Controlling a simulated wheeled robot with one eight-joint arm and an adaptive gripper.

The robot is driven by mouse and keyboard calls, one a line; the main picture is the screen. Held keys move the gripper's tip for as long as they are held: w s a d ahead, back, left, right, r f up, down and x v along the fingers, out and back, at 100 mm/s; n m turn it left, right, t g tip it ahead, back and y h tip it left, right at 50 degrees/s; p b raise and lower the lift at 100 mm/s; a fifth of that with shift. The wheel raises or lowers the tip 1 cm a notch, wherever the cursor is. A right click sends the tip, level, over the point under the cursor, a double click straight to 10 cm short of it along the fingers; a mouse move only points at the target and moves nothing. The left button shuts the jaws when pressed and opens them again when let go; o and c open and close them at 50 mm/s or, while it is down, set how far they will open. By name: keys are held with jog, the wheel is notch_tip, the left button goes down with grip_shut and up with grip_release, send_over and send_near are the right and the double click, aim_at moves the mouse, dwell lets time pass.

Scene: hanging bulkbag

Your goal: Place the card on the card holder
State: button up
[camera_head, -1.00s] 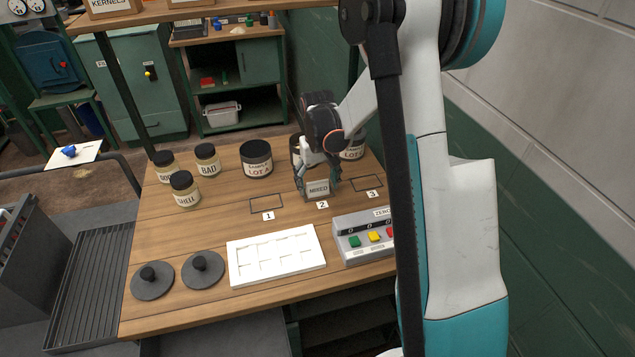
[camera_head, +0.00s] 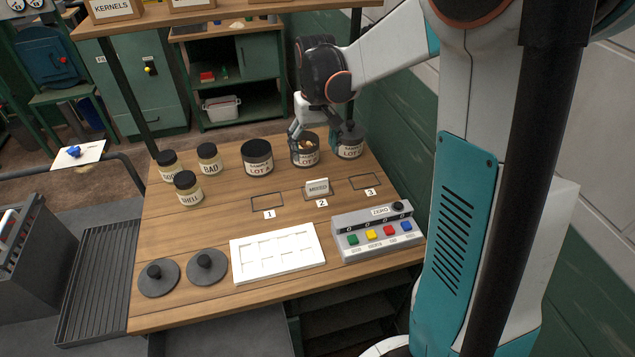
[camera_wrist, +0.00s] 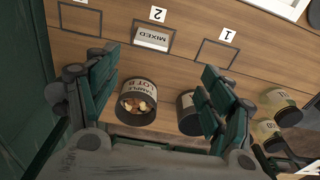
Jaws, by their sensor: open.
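The white card marked MIXED (camera_head: 317,187) stands in the outlined spot labelled 2 on the table. It also shows in the wrist view (camera_wrist: 152,38), inside the spot's dark outline. A separate card holder cannot be made out clearly; a dark edge (camera_head: 318,198) shows at the card's foot. My gripper (camera_head: 320,133) is open and empty, behind the card and above the back jars. In the wrist view its fingers (camera_wrist: 158,72) are wide apart, with the open LOT B jar (camera_wrist: 138,102) between them; the card is apart from both.
Jars stand close to my gripper: LOT B (camera_head: 305,156), LOT C (camera_head: 349,147) and LOT A (camera_head: 257,157). Small jars (camera_head: 187,187) stand at the left. A white tray (camera_head: 235,272), button box (camera_head: 345,250) and dark lids (camera_head: 207,266) are in front. Spots 1 and 3 are empty.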

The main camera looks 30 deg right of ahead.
jog(key=s+a+r+n+t, duration=0.1)
jog(key=s+a+r+t, duration=0.2)
jog(key=s+a+r, duration=0.45)
jog(key=s+a+r+n+t, duration=0.1)
jog(key=s+a+t, duration=0.2)
jog(key=s, duration=1.1)
jog(key=shift+s, duration=0.25)
